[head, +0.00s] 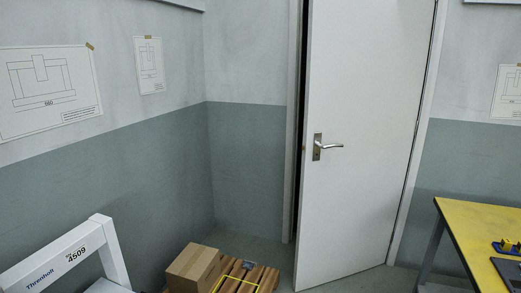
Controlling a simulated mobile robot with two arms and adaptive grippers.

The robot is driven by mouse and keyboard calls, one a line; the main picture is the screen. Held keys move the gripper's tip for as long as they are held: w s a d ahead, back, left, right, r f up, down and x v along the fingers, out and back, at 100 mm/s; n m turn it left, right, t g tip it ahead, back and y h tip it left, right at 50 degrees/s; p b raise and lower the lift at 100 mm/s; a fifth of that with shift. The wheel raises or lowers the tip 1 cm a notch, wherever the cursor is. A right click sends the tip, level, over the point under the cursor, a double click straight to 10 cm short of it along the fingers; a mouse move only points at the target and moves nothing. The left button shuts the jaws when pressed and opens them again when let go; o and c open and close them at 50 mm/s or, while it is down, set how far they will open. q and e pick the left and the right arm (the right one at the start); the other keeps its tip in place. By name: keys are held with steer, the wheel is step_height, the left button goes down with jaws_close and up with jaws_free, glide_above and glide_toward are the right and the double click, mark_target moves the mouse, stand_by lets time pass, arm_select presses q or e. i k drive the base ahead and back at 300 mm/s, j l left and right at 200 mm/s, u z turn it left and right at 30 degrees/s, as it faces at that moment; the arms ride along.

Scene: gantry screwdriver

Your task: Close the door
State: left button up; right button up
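A white door (367,110) stands slightly ajar in its white frame, in the middle right of the head view. Its hinge side appears to be on the right. A narrow dark gap (299,130) shows between the door's left edge and the frame. A silver lever handle (326,146) sits near the door's left edge. Neither of my grippers shows in the head view.
A cardboard box (192,265) and a wooden pallet (240,278) stand on the floor left of the door. A yellow-topped table (470,235) stands at the right. A white frame marked 4509 (75,258) is at the lower left. Little floor shows before the door.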

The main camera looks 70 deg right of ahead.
mark_target(367, 60)
steer(key=z, duration=3.05)
